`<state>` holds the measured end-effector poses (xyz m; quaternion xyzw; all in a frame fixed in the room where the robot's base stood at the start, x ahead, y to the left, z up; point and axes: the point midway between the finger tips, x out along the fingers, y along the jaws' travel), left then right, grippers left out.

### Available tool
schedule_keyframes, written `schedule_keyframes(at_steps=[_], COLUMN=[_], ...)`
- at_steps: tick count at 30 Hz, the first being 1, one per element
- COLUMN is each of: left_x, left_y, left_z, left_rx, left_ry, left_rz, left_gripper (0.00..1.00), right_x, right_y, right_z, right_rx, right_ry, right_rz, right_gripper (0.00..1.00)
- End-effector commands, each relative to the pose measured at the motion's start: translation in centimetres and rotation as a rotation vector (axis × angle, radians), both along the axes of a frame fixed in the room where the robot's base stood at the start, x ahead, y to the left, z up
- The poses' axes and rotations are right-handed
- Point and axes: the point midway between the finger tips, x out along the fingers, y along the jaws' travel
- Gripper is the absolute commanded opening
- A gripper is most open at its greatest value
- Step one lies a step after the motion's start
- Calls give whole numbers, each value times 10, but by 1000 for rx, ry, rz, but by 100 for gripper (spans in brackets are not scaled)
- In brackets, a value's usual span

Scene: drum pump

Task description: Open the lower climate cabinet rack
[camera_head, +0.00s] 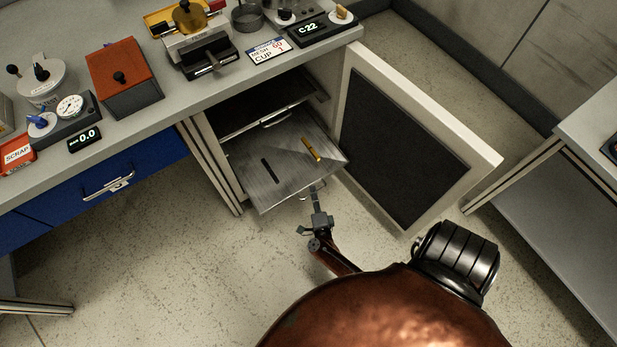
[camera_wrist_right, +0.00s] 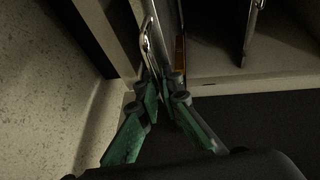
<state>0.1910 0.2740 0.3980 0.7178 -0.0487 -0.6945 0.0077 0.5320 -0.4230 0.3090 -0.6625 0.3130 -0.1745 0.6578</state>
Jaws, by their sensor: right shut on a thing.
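The climate cabinet (camera_head: 205,150) stands under the bench with its door wide open. Its lower rack (camera_head: 275,185), a grey metal shelf with a dark slot, sticks well out of the opening. A small brass-coloured piece (camera_head: 311,149) lies on it. My right gripper (camera_head: 316,191) is at the rack's front edge, shut on the rack's handle; its green-grey fingers (camera_wrist_right: 164,84) meet at the shiny handle bar (camera_wrist_right: 147,42) in the right wrist view. The fingers partly hide the handle. My left gripper is not in view.
The open cabinet door (camera_head: 400,150) stands to the right of the rack. An upper rack with its own handle (camera_head: 277,118) is inside the cabinet. A blue drawer (camera_head: 105,188) is at left, another table (camera_head: 570,190) at right. The floor before the rack is free.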

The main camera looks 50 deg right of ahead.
Motion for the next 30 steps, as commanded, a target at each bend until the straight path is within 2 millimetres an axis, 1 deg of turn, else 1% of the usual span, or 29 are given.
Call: schedule_keyframes(at_steps=[3,12,13,21,30], left_x=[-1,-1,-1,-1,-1], left_y=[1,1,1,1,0], left_z=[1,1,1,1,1], left_rx=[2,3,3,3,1], left_ry=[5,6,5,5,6], left_rz=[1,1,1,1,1], left_gripper=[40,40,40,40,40], right_x=[-3,-3,-3,-3,-3], right_y=[2,2,2,1,1], right_z=[0,-1,-1,0,0], right_rx=[1,2,2,1,-1], right_ry=[1,1,1,1,1], right_rz=[2,2,2,0,-1], right_gripper=[0,0,6,24,24])
